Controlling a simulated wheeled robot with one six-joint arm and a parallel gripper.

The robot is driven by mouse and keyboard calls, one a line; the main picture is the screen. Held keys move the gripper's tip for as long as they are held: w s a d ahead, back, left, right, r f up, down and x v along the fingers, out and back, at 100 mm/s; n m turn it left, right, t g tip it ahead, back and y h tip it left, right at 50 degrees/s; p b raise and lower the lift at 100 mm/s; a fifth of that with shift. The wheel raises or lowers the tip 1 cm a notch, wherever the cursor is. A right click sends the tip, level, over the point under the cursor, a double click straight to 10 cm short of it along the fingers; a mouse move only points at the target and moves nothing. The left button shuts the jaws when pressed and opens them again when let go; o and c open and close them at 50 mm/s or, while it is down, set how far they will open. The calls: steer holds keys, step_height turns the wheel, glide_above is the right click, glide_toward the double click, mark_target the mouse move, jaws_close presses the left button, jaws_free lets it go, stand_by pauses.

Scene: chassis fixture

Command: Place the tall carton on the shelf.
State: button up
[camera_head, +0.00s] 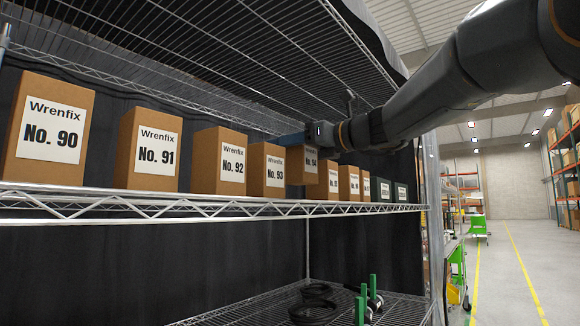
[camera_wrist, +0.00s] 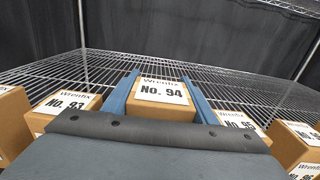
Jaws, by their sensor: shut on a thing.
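The brown carton labelled No. 94 (camera_head: 303,166) is between Wrenfix cartons No. 93 (camera_head: 266,170) and No. 95 (camera_head: 324,181) in the head view. Its lower edge shows higher than theirs; whether it is raised or set further back I cannot tell. My gripper (camera_head: 292,140) reaches in from the right and is shut on this carton. In the wrist view its blue fingers (camera_wrist: 160,76) lie along both sides of carton No. 94 (camera_wrist: 162,92). The wire shelf (camera_head: 180,208) bears the row. The carton's underside is hidden.
Cartons No. 90 (camera_head: 48,130), No. 91 (camera_head: 149,150) and No. 92 (camera_head: 219,162) stand to the left. Several brown cartons and dark boxes (camera_head: 392,190) stand to the right. A wire shelf (camera_head: 240,45) hangs above. A lower shelf holds black coiled items (camera_head: 313,310).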

mark_target(311, 158)
steer(key=shift+f, duration=1.85)
steer(key=shift+f, duration=0.15)
steer(key=o, duration=1.3)
steer(key=shift+o, duration=0.2)
steer(key=b+v, duration=0.1)
steer(key=v, duration=1)
steer(key=shift+s+d+b, duration=0.2)
steer(key=shift+d+b, duration=0.05)
steer(key=shift+b, duration=0.1)
steer(key=shift+s+d, duration=0.15)
